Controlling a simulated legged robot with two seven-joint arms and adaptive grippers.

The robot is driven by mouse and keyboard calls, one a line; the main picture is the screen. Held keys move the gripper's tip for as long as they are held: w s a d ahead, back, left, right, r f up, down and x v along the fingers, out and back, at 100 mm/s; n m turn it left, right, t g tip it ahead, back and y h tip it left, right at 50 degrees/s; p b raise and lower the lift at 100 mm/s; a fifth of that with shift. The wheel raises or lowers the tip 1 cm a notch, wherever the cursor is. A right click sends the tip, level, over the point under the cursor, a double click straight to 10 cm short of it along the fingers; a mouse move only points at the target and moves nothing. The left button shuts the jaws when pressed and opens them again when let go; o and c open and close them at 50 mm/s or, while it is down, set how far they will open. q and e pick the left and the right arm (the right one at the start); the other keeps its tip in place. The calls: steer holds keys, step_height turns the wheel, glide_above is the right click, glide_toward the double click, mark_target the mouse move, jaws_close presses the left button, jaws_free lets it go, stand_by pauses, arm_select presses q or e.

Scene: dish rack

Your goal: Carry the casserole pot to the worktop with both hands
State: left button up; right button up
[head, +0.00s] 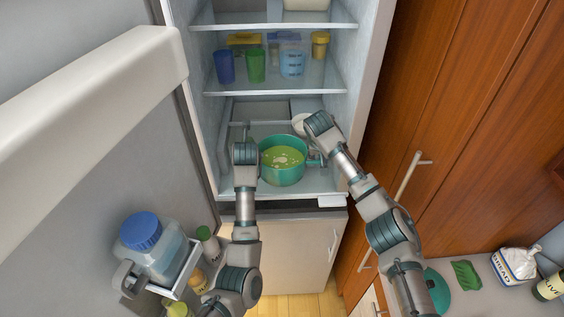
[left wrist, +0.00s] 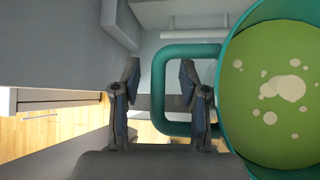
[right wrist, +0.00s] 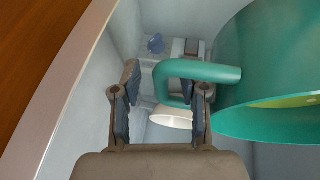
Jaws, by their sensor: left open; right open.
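The teal casserole pot (head: 283,172), with green soup inside, stands upright on the lowest fridge shelf (head: 318,187). My left gripper (head: 245,155) is at its left side. In the left wrist view its open fingers (left wrist: 157,80) lie either side of the outer bar of a looped handle (left wrist: 190,50). My right gripper (head: 318,125) is at the pot's right side. In the right wrist view its open fingers (right wrist: 162,85) lie either side of the other handle (right wrist: 200,70). I cannot tell whether fingers touch the handles. The grey worktop (head: 485,293) is at the lower right.
The open fridge door (head: 90,130) with a blue-capped jug (head: 150,250) is on the left. A shelf with cups (head: 255,65) is above the pot. A teal lid (head: 437,290), a green item (head: 466,275) and a bread bag (head: 514,266) lie on the worktop. Wooden cabinets (head: 450,110) stand right.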

arm_select(q)
steer(key=shift+c, duration=0.2)
arm_select(e)
steer(key=shift+c, duration=0.2)
arm_select(q)
jaws_close()
arm_select(e)
jaws_close()
arm_select(q)
steer(key=shift+w+r, duration=0.1)
steer(key=shift+r, duration=0.15)
arm_select(e)
steer(key=shift+w+r, duration=0.1)
steer(key=shift+r, duration=0.1)
